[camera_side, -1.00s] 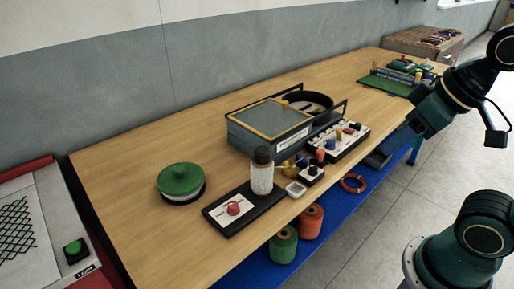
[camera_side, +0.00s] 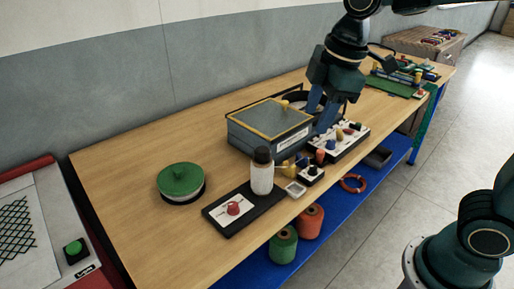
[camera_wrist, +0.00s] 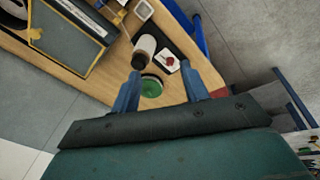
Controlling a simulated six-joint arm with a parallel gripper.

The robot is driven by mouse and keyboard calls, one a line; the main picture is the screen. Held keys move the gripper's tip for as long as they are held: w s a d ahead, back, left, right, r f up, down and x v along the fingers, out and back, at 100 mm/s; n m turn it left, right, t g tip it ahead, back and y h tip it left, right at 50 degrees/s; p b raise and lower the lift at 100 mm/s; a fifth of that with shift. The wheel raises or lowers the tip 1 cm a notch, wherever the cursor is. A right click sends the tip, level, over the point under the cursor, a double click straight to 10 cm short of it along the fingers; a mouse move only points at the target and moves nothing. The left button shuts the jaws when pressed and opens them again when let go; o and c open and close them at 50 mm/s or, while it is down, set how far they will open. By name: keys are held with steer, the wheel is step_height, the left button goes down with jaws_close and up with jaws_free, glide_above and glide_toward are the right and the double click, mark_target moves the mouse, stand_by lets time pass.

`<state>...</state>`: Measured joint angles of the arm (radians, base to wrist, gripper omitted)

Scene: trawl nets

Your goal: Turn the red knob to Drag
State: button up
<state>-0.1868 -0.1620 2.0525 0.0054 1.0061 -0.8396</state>
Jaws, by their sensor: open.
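The red knob (camera_side: 233,208) sits on a white label plate on a black base (camera_side: 222,226) near the front edge of the wooden table. The plate's lettering is too small to read. In the wrist view the red knob (camera_wrist: 170,61) shows small, ahead of and between my blue fingers. My gripper (camera_side: 319,118) hangs above the table by the grey box, to the right of the knob and well apart from it. In the wrist view my gripper (camera_wrist: 160,67) is open, with nothing between its fingers.
A white bottle with a dark cap (camera_side: 262,172) stands on the same base, right behind the knob. A green-lidded round pot (camera_side: 180,180) is to the left. The grey box with yellow rim (camera_side: 262,143) and a panel of coloured knobs (camera_side: 340,140) are near my gripper. The table's left part is clear.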

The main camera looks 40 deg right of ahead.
steer(key=w+a+f+n+g, duration=0.2)
steer(key=w+a+f+n, duration=0.2)
steer(key=w+a+n, duration=0.3)
steer(key=n+g, duration=0.1)
steer(key=n, duration=0.5)
glide_above(233, 204)
step_height(233, 204, down, 7)
steer(key=shift+w+a+r+h, duration=0.15)
steer(key=shift+w+h, duration=0.1)
steer(key=shift+h, duration=0.05)
steer(key=f, duration=1.3)
steer(key=shift+s+f, duration=0.2)
steer(key=shift+f, duration=0.2)
jaws_close()
